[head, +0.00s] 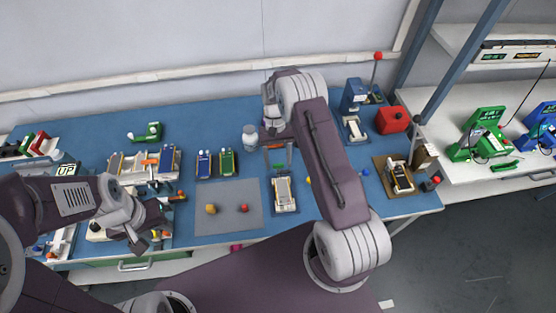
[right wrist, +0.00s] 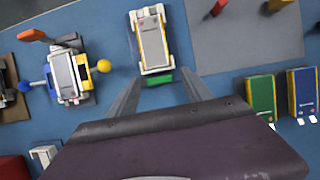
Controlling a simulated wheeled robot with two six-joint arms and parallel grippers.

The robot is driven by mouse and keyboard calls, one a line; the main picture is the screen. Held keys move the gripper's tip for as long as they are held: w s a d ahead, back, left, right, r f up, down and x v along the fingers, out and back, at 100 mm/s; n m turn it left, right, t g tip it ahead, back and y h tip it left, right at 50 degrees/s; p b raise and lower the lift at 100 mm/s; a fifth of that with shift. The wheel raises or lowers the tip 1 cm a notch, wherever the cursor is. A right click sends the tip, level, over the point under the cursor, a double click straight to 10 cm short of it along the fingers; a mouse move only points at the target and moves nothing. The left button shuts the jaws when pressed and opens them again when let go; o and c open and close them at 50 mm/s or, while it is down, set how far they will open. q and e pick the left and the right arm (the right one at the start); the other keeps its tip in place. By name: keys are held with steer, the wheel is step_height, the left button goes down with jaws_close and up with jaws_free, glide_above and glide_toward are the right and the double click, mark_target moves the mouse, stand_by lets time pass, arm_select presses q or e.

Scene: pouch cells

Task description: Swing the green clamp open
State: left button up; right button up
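The green clamp (right wrist: 159,77) shows in the right wrist view as a short green piece at the near end of a white fixture (right wrist: 157,70) holding a pale pouch cell (right wrist: 151,42). In the head view the green part (head: 278,166) is at the fixture's far end, partly hidden by my right gripper. My right gripper (right wrist: 160,88) is open, with its fingers apart on both sides of the green piece; contact cannot be told. My left gripper (head: 147,232) is over the cluttered left side of the table, and its finger gap is unclear.
A blue-and-white fixture (right wrist: 66,75) with an orange lever and yellow knob stands beside the clamp's fixture. A grey mat (head: 228,222) with two small knobs lies on the other side. Blue (head: 203,164) and green (head: 226,163) packs and a bottle (head: 250,136) are nearby.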

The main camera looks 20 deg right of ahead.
steer(key=b+v, duration=0.1)
steer(key=v, duration=0.8)
steer(key=shift+b, duration=0.35)
